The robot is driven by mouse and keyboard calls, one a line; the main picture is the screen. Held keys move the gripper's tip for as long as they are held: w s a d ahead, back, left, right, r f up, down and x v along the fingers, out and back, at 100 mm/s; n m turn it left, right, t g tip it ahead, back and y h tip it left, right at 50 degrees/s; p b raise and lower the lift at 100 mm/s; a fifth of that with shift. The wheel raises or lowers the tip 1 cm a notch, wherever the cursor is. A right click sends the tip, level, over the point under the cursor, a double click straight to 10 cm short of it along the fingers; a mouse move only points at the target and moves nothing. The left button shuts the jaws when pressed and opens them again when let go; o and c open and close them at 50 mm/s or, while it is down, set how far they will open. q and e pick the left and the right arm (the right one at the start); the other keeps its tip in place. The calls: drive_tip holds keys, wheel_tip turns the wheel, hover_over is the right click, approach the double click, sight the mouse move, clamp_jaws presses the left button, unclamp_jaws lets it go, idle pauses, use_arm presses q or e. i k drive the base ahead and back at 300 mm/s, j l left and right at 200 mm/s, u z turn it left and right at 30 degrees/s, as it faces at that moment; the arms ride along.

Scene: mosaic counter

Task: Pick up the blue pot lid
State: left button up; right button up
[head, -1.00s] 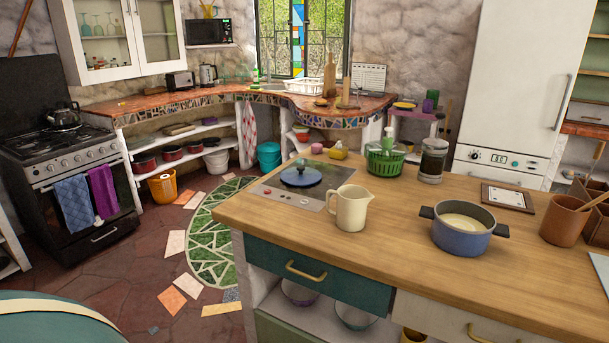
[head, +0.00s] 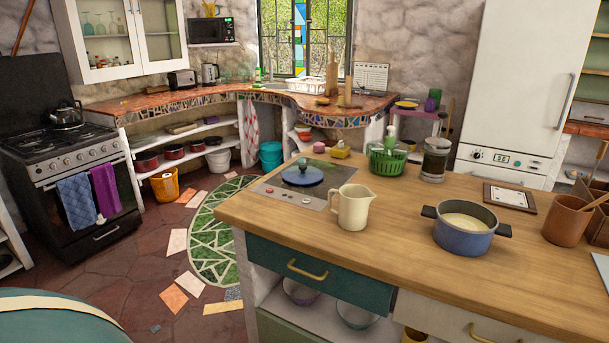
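The blue pot lid (head: 302,176) lies flat on the small cooktop (head: 285,188) set in the wooden island counter. It has a grey-green knob on top. A blue pot (head: 465,232) with dark handles stands uncovered further right on the same counter, with something pale inside it. Neither of my grippers shows in the head view.
A cream pitcher (head: 350,208) stands on the island just right of the cooktop. A green basket (head: 387,160) and a glass jar (head: 435,160) stand behind. A brown crock (head: 566,220) is at the right. The counter's front left is bare.

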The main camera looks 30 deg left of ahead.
sight(302, 174)
drive_tip(key=j+u, duration=0.1)
drive_tip(key=u, duration=2)
drive_tip(key=i+j+u, duration=0.1)
drive_tip(key=i+u, duration=0.25)
drive_tip(key=i, duration=0.3)
drive_tip(key=i+u, duration=0.35)
drive_tip(key=i, duration=0.35)
drive_tip(key=i+z, duration=0.15)
drive_tip(key=i, duration=0.6)
drive_tip(key=i+j+z, duration=0.2)
drive_tip(key=i, duration=0.6)
drive_tip(key=i+l+z, duration=0.1)
drive_tip(key=i+z, duration=1)
drive_tip(key=z, duration=0.15)
drive_tip(key=i+l+z, duration=0.1)
drive_tip(key=i+z, duration=0.25)
drive_tip(key=i, duration=0.4)
drive_tip(key=i+j+z, duration=0.1)
drive_tip(key=i+z, duration=0.2)
drive_tip(key=i, duration=0.4)
drive_tip(key=i+z, duration=0.15)
drive_tip(key=z, duration=0.3)
drive_tip(key=i+z, duration=0.1)
drive_tip(key=z, duration=0.4)
drive_tip(key=i+j+z, duration=0.1)
drive_tip(key=z, duration=0.35)
